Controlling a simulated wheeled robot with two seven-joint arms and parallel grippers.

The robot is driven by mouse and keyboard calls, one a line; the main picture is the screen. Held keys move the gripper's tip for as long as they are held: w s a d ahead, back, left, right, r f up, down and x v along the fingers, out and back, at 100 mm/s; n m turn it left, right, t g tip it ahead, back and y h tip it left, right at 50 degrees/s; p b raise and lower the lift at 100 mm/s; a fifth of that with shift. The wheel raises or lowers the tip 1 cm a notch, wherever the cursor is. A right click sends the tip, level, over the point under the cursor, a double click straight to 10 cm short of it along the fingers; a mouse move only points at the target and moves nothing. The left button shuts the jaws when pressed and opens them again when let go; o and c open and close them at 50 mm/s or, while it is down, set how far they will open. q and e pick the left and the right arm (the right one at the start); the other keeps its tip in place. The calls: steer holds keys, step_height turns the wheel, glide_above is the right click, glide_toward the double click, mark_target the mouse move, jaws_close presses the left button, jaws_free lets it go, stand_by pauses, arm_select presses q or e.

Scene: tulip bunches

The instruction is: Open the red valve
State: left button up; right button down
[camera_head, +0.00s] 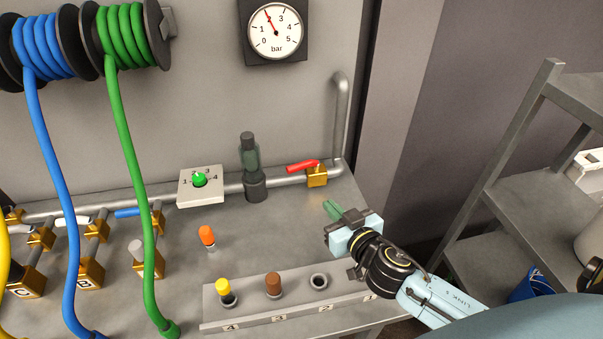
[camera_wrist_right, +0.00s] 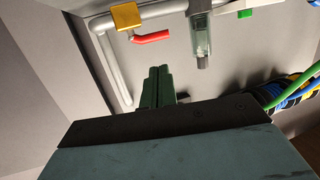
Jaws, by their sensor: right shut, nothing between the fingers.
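The red valve has a red lever (camera_head: 301,166) on a brass body (camera_head: 317,178), set in the grey pipe at the back right of the bench. The lever points left from the body, roughly along the pipe. In the right wrist view the red lever (camera_wrist_right: 152,38) and brass body (camera_wrist_right: 126,17) show beyond the fingers. My right gripper (camera_head: 332,209) is shut and empty, in front of the valve and apart from it. Its green fingers (camera_wrist_right: 158,82) are together in the wrist view. My left gripper is not in view.
A dark-capped sight glass (camera_head: 249,165) stands left of the valve, beside a dial box (camera_head: 201,185) with a green knob. A grey plug rack (camera_head: 255,309) lies at the front. Blue (camera_head: 55,180) and green (camera_head: 135,170) hoses hang left. A metal shelf (camera_head: 520,125) stands right.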

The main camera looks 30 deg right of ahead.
glide_toward(297, 170)
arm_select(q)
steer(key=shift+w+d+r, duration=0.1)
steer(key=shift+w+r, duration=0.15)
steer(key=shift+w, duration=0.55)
arm_select(e)
steer(key=w, duration=0.4)
steer(key=w+f, duration=0.1)
steer(key=w, duration=0.1)
steer(key=shift+w+a+f, duration=0.1)
steer(key=shift+w, duration=0.25)
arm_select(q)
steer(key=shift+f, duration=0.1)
